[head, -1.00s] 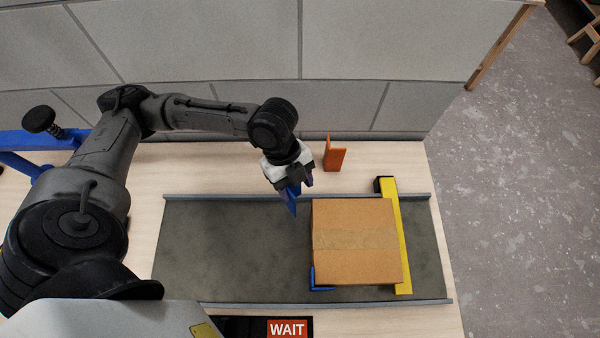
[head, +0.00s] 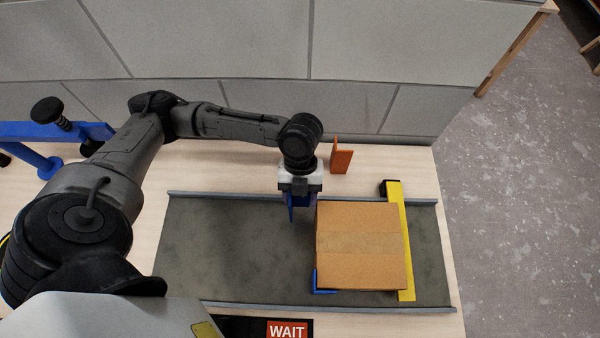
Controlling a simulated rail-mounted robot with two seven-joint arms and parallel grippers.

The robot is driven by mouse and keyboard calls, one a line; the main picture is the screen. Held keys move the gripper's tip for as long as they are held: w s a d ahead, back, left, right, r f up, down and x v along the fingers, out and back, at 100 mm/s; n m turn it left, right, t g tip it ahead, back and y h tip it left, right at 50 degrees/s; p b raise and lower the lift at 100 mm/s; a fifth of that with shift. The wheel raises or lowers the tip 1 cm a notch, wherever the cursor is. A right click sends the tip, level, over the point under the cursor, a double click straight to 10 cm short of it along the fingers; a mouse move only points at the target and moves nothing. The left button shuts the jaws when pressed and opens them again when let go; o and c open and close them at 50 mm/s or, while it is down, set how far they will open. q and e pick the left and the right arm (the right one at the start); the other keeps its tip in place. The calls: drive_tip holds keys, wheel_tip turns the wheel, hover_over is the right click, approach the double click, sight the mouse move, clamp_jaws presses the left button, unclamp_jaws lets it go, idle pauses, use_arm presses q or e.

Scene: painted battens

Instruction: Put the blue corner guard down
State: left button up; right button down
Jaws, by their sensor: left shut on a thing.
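My left gripper (head: 300,200) points down over the grey belt, just off the far left corner of a cardboard box (head: 360,262). It is shut on a blue corner guard (head: 292,208), which hangs below the wrist and is partly hidden by it. I cannot tell whether the guard touches the belt or the box. A second blue corner guard (head: 323,291) sits at the box's near left corner. My right gripper is not in view.
A yellow bar (head: 401,240) lies along the box's right side. The grey belt (head: 225,250) is clear left of the box, between two rails. An orange angle piece (head: 341,158) stands behind the far rail. A WAIT sign (head: 287,330) shows at the near edge.

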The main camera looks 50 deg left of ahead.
use_arm(q)
drive_tip(key=shift+f+b, duration=0.3)
drive_tip(key=shift+f, duration=2.1)
drive_tip(key=o, duration=0.6)
drive_tip(key=shift+f, duration=0.1)
drive_tip(key=shift+o, duration=0.2)
drive_tip(key=p+v, duration=0.1)
drive_tip(key=v, duration=1.1)
